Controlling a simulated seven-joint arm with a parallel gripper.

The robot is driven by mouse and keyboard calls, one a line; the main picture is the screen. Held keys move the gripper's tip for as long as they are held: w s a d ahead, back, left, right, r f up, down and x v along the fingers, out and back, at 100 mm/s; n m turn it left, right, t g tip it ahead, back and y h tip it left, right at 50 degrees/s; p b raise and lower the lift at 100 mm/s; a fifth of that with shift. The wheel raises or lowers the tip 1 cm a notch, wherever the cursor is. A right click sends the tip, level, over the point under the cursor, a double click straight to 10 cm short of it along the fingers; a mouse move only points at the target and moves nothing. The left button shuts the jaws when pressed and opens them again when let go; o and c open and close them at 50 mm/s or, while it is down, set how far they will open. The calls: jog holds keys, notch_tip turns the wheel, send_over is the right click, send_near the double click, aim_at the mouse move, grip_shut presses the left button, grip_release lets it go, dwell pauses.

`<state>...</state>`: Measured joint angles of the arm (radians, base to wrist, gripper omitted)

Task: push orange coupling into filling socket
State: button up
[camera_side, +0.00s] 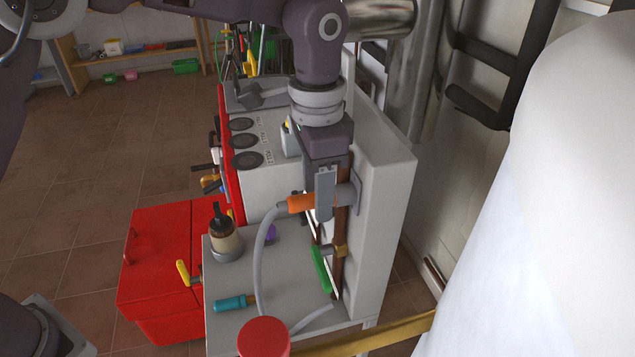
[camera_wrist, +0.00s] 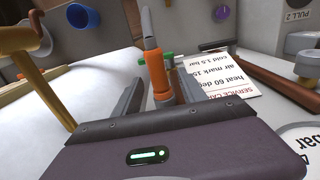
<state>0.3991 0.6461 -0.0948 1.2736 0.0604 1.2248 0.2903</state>
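The orange coupling (camera_side: 300,203) is level, with a grey hose (camera_side: 262,240) on its left end. My gripper (camera_side: 325,200) is shut on it, with fingers pointing down. The grey filling socket (camera_side: 347,193) is just right of the fingers on the boiler's upright panel, in line with the coupling. The fingers hide the meeting point, so I cannot tell whether they touch or how deep the coupling is.
A green-handled valve (camera_side: 321,268) is below the socket. The grey worktop (camera_side: 280,305) holds a dark-topped jar (camera_side: 223,240), a teal-handled tool (camera_side: 235,303) and a red cylinder (camera_side: 263,338). A red cabinet (camera_side: 155,260) is at left. A service card (camera_wrist: 225,75) shows in the wrist view.

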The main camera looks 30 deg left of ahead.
aim_at(283, 203)
grip_shut()
jog(key=shift+s+a, duration=1.85)
jog(key=shift+s, duration=0.05)
jog(key=w+a, duration=0.6)
jog(key=a, duration=0.4)
jog(key=w+a, duration=0.6)
jog(key=a, duration=0.4)
jog(key=shift+w+a, duration=0.25)
jog(key=shift+w, duration=0.15)
